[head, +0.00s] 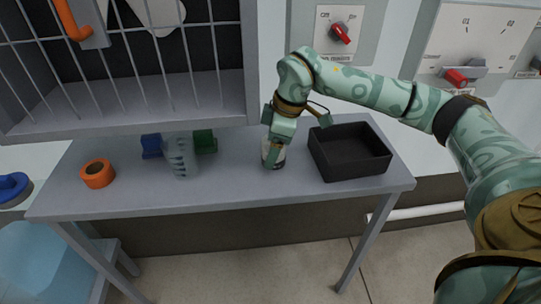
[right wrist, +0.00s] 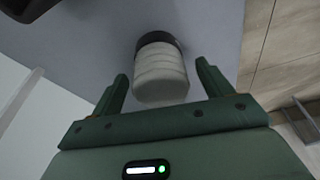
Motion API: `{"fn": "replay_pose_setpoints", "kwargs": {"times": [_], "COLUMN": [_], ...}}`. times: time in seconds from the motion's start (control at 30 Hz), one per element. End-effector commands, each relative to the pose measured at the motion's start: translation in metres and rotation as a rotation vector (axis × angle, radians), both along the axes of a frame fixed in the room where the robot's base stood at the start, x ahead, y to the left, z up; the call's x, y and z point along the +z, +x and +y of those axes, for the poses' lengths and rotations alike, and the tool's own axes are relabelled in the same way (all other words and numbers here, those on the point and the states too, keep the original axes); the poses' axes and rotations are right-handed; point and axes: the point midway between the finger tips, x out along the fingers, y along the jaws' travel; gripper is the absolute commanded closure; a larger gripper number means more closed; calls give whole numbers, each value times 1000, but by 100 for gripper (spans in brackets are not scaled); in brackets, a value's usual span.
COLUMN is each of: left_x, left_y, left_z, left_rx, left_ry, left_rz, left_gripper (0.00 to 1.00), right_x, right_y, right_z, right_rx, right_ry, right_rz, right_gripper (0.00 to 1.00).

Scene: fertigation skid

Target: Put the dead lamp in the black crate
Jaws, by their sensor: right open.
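A short white ribbed cylinder with a dark end, which I take to be the dead lamp (head: 273,158), stands on the grey table, partly hidden by my right gripper. In the right wrist view the lamp (right wrist: 160,72) lies between the two spread fingers, with a gap on each side. My right gripper (right wrist: 163,75) is open and holds nothing; it also shows above the lamp in the head view (head: 274,146). The black crate (head: 356,171) is open-topped, looks empty and stands just right of the lamp. My left gripper is not in view.
The grey table (head: 230,197) also holds an orange ring (head: 97,174), a clear ribbed piece (head: 180,160), a blue block (head: 151,146) and a green block (head: 205,141) on the left. A barred cabinet (head: 130,105) overhangs the table's back left.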

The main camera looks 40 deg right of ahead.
Motion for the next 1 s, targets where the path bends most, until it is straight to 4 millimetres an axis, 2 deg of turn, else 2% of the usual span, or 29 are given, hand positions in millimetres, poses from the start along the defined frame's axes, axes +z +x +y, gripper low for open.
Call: {"fn": "replay_pose_setpoints", "kwargs": {"times": [0.03, 0.07, 0.17, 0.27, 0.47, 0.83, 0.93, 1.0], "left_x": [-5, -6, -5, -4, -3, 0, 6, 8], "left_y": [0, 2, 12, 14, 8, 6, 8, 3], "left_z": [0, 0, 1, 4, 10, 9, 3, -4], "left_rx": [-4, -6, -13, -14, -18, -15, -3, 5], "left_ry": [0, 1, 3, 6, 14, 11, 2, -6], "left_rz": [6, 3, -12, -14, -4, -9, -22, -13], "left_gripper": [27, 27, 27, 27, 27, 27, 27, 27], "right_x": [-11, -13, -11, -10, -10, -6, 1, 0], "right_y": [1, 2, 2, 2, 2, 1, 1, -7], "right_z": [2, 2, 3, 3, 3, 3, 3, 8], "right_rx": [1, 0, -1, 0, 0, 0, 0, 3], "right_ry": [0, 0, 0, 0, 0, 1, 2, 0], "right_rz": [5, 4, 0, 0, 0, -1, -3, -1], "right_gripper": [21, 21, 21, 21, 73, 74, 74, 74]}}
